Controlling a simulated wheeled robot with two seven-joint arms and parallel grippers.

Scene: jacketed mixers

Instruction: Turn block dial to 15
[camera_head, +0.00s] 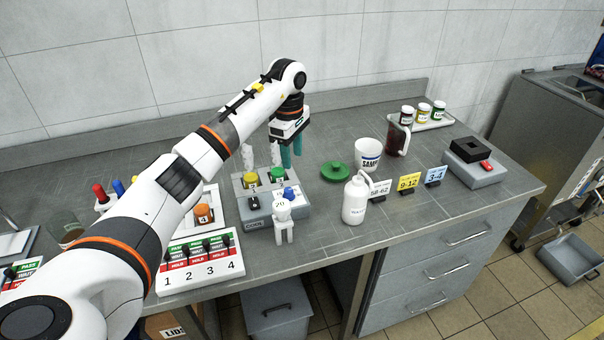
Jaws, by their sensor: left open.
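The grey block (262,222) stands on the bench near its front edge, with a yellow-topped jar (250,181) and a green-topped jar (278,175) in it. A blue knob (290,193) shows at its right side, beside a white piece marked 20 (281,207). I cannot make out a pointer or the full scale. My left gripper (291,152) is open and empty, with teal fingers pointing down. In the picture it is above and behind the block, apart from the knob. My right gripper is not in view.
A white bottle (356,200), green lid (335,171) and white cup (368,155) stand right of the block. Number cards (408,183) stand farther right. A switch panel (200,262) and an orange-topped jar (204,214) are left. Bare bench lies behind the lid.

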